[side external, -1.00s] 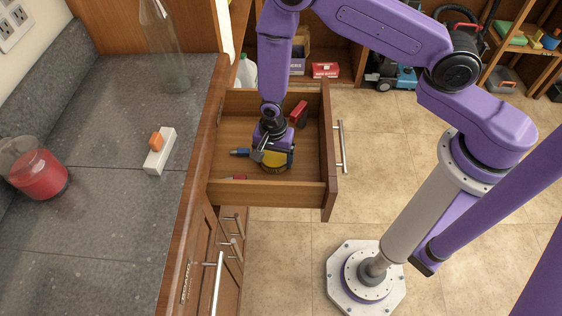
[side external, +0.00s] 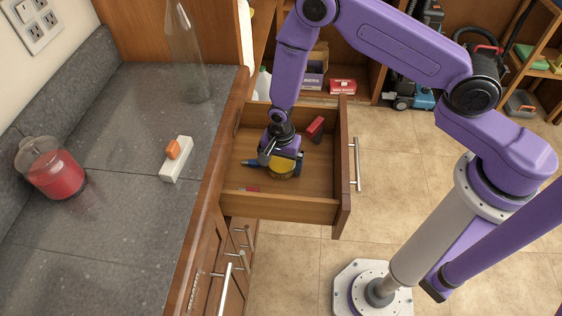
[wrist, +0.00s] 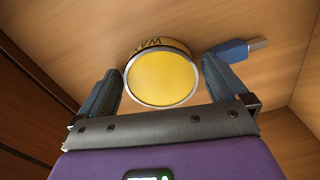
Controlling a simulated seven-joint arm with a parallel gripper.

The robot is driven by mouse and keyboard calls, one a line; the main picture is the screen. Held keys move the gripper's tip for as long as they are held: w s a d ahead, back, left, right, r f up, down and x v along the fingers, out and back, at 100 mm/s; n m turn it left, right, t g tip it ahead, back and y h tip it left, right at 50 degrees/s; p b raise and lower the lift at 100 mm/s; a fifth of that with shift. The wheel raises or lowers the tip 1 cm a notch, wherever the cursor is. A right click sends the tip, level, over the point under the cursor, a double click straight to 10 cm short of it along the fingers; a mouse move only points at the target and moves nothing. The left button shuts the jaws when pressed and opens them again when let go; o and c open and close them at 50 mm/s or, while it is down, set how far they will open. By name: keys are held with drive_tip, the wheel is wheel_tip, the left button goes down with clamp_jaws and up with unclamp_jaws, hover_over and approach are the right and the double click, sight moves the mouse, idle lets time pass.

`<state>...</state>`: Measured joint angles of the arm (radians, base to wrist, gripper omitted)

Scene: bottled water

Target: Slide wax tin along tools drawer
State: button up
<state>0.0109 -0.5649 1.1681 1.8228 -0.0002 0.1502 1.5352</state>
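The wax tin (side external: 282,172) is round, with a yellow lid and dark lettering on its side. It sits in the open wooden tools drawer (side external: 314,168). In the wrist view the tin (wrist: 162,78) lies between the two dark fingers of my gripper (wrist: 163,68). The fingers flank its near half and appear to press on both sides. In the side view my gripper (side external: 280,158) reaches down into the drawer over the tin, hiding part of it.
A blue tool (side external: 250,163) lies left of the tin; its metal end shows beside the right finger (wrist: 257,43). A red object (side external: 315,127) lies at the far right. A small red piece (side external: 249,189) lies by the near wall. The drawer's right side is mostly clear.

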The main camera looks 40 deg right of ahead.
sight(281, 165)
drive_tip(key=shift+r, duration=0.15)
wheel_tip(281, 165, up, 17)
idle(0.7)
drive_tip(key=shift+r, duration=0.1)
